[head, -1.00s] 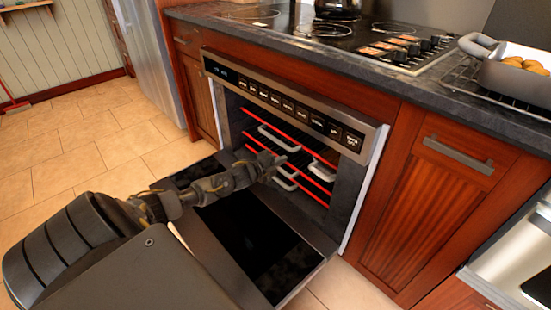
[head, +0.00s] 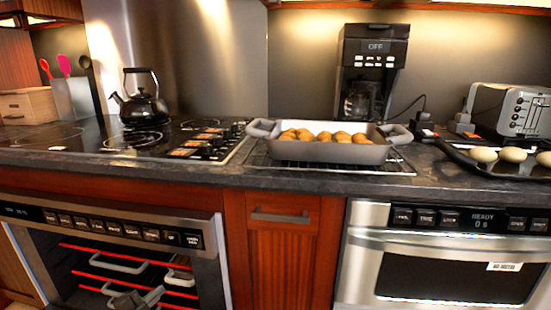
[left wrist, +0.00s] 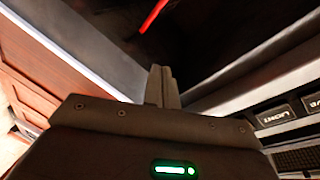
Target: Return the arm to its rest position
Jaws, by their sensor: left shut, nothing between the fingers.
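That view also shows the dark oven interior, a red rack edge (left wrist: 153,16) and the control panel (left wrist: 285,112) close by. I cannot tell whether the fingers touch anything. Most of my left arm is outside the head view. My right gripper is not in view.
Red-edged racks (head: 110,252) and pale handles are inside the oven. A wooden cabinet (head: 283,255) and a microwave drawer (head: 450,275) stand to its right. The counter above holds a kettle (head: 140,105), a grey pan (head: 335,150) of round food and a coffee maker (head: 370,75).

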